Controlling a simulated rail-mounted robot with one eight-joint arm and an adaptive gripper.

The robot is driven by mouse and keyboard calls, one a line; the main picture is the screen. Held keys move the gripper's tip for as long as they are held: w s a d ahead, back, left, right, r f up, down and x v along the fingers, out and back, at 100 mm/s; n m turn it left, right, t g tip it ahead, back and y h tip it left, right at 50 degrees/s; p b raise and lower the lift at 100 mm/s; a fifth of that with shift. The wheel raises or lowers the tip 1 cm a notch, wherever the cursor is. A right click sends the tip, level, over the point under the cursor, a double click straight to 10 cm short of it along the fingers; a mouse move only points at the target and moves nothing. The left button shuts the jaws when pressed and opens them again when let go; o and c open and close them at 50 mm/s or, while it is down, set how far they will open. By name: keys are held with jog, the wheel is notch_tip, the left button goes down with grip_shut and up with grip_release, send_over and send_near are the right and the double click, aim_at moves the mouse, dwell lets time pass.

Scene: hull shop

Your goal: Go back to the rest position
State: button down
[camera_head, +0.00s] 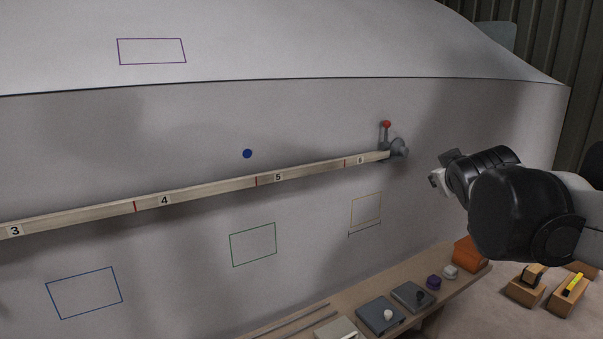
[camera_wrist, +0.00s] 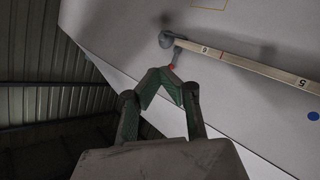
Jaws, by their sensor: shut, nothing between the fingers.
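My gripper (camera_head: 437,181) shows at the right of the head view, in front of the grey hull side (camera_head: 300,120) and to the right of the rail's end. In the wrist view its two green-grey fingers (camera_wrist: 161,78) lean together at the tips, shut with nothing held. In the picture, the tips lie just below the red-knobbed lever. My dark wrist hides part of the hull's right end and the background in the head view.
A numbered wooden rail (camera_head: 218,190) runs along the hull to a grey clamp (camera_head: 398,147) with a red-knobbed lever (camera_head: 386,125). A blue dot (camera_head: 247,153) and several coloured outlines mark the hull. Below, a shelf (camera_head: 345,306) carries blocks and an orange item (camera_head: 470,252).

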jog(key=s+a+f+m+g+y, duration=0.1)
jog(key=s+a+f+g, duration=0.2)
jog(key=s+f, duration=0.7)
jog(key=s+a+f+m+g+y, duration=0.2)
jog(key=s+a+f, duration=0.5)
jog(key=s, duration=0.8)
notch_tip(320, 180, down, 3)
jog(key=shift+s+a+g+y, duration=0.15)
jog(key=shift+s+g+y, duration=0.2)
jog(key=shift+g, duration=0.45)
